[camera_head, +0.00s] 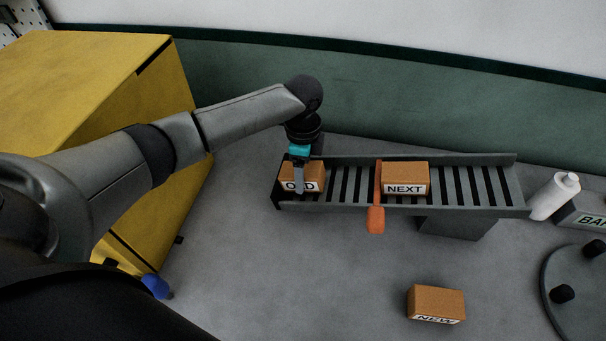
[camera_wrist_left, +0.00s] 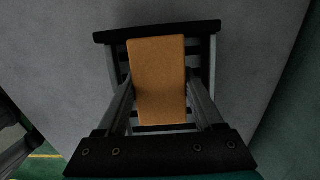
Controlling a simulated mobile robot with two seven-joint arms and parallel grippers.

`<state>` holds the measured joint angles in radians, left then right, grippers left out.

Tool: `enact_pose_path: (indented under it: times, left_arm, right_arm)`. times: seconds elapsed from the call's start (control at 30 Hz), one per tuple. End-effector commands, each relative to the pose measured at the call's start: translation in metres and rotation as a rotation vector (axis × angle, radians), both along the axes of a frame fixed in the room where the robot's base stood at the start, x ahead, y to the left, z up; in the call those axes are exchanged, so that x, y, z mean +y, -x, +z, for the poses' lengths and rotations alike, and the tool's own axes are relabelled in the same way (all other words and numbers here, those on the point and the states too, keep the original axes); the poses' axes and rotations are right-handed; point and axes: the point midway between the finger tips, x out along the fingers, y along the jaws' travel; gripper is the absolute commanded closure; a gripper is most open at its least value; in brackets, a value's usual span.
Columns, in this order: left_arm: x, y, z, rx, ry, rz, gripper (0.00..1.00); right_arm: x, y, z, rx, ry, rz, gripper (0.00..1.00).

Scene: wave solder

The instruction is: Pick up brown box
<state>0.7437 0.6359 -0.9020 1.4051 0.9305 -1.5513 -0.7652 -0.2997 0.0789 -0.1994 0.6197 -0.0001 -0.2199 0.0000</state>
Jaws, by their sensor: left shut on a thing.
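A brown box labelled OLD (camera_head: 287,176) sits at the left end of the roller conveyor (camera_head: 349,184). My left gripper (camera_head: 299,182) reaches down over it and is shut on it, with a finger across its label. In the left wrist view the brown box (camera_wrist_left: 158,80) lies between the two fingers (camera_wrist_left: 160,98). A second brown box labelled NEXT (camera_head: 405,177) sits further right on the conveyor. A third brown box labelled NEW (camera_head: 436,303) lies on the grey surface in front. My right gripper is not in view.
An orange paddle (camera_head: 376,215) crosses the conveyor just left of the NEXT box. A yellow cabinet (camera_head: 90,75) stands at the left. A white bottle (camera_head: 554,196) and a round dark fixture (camera_head: 575,290) are at the right.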

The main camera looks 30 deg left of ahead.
Motion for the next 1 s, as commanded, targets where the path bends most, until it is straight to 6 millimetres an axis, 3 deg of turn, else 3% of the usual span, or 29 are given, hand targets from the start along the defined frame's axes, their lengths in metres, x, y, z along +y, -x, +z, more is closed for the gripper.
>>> enact_pose_path:
  times: [0.7,1.0]
  left_arm:
    - [-0.001,-0.002,0.171,-0.008,0.002,0.000,1.00]
    - [-0.001,-0.001,0.199,-0.005,0.002,0.001,1.00]
  right_arm:
    - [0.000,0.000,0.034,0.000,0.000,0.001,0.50]
    - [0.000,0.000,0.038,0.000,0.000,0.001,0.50]
